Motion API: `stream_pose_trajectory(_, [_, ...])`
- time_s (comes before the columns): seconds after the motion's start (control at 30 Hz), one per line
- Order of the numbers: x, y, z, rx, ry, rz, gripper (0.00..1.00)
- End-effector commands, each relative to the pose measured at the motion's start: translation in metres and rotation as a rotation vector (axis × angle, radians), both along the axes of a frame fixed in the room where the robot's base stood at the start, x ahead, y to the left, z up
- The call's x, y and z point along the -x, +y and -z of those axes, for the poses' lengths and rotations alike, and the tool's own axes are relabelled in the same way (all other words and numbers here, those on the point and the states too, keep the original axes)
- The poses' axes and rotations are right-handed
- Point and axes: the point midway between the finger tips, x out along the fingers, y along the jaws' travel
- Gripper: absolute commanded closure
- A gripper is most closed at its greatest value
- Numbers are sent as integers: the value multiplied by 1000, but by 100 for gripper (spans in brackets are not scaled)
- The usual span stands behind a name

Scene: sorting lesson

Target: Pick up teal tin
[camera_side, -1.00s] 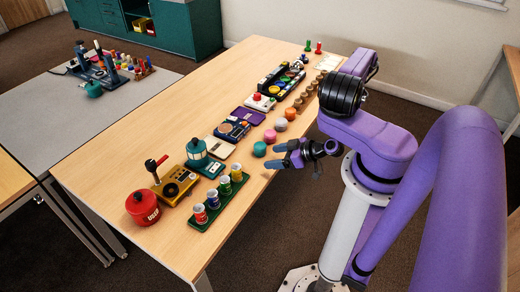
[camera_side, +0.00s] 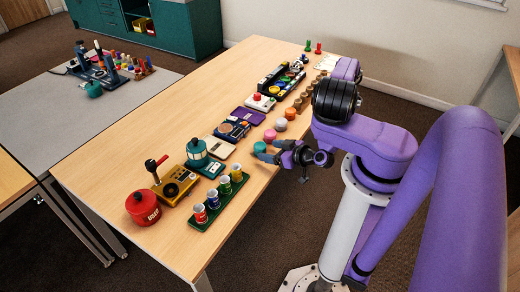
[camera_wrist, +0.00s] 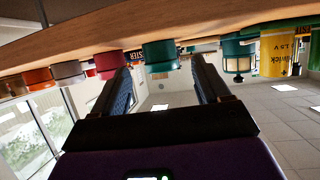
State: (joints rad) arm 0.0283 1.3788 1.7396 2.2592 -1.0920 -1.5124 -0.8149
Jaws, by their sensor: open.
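The teal tin (camera_side: 259,148) is a small round tin near the right edge of the wooden table in the side view. My gripper (camera_side: 272,151) is at that edge, close beside the tin, with its fingers pointing toward it. In the wrist view, which is upside down, the teal tin (camera_wrist: 160,55) lies ahead between the two spread fingers of my gripper (camera_wrist: 160,72). The fingers are open and empty. I cannot tell whether either finger reaches alongside the tin.
A pink tin (camera_side: 270,136) stands close behind the teal one, with orange (camera_side: 281,125) and grey (camera_side: 290,114) tins farther along the row. A green tray (camera_side: 222,207) with several coloured cans is nearer the camera. A teal lantern (camera_side: 197,153) stands to the left.

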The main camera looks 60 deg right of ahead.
Motion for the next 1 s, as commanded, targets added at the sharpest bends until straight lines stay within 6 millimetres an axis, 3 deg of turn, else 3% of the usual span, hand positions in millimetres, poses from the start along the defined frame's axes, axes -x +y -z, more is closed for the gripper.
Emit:
stream_pose_trajectory(0.3, [-34,-3,13,3,-4,-7,24])
stream_pose_trajectory(0.63, [-38,-4,15,0,-4,0,24])
stream_pose_trajectory(0.8, [-38,-4,15,0,-4,-1,80])
stream_pose_trajectory(1.0, [-38,-4,14,0,-4,-1,84])
